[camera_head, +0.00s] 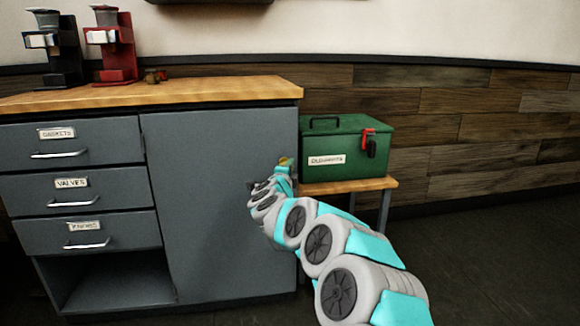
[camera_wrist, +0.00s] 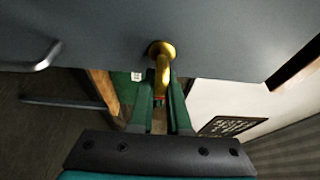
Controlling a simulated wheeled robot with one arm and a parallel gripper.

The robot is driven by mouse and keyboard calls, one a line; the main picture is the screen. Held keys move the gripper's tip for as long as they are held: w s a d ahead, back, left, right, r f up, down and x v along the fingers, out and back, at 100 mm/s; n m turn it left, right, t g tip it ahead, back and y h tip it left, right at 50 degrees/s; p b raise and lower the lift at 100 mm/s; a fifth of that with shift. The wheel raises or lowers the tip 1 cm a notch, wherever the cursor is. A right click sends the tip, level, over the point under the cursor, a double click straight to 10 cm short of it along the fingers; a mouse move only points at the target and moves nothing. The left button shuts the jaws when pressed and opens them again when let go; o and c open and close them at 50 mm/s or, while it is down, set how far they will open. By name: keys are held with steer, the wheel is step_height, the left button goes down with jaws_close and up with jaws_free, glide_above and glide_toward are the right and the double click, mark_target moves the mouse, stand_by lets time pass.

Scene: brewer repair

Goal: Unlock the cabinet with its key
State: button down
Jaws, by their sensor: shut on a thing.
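The grey cabinet door (camera_head: 212,200) is closed, to the right of the drawers. It also fills the top of the wrist view (camera_wrist: 210,25). A round brass fitting (camera_wrist: 160,47) sits on its face, with a brass shaft (camera_wrist: 163,70) coming out between my fingers; this looks like the key in the lock, but its tip and any teeth are hidden. My gripper (camera_wrist: 162,88) is shut on the shaft. In the head view my gripper (camera_head: 284,172) is at the door's right edge, partly hidden by my own wrist, with a small brass spot just above it.
A green toolbox (camera_head: 340,150) with a red latch and a hanging padlock stands on a low wooden table (camera_head: 370,185) just right of the cabinet. The wooden countertop (camera_head: 220,92) carries a dark brewer (camera_head: 52,50), a red brewer (camera_head: 112,50) and small brass parts. Floor at right is clear.

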steer(key=shift+f, duration=0.1)
stand_by(0.4)
steer(key=c, duration=0.9)
jaws_free()
steer(key=shift+s+a, duration=0.25)
steer(key=shift+s, duration=1.7)
steer(key=shift+s+a, duration=0.2)
steer(key=shift+s, duration=1.75)
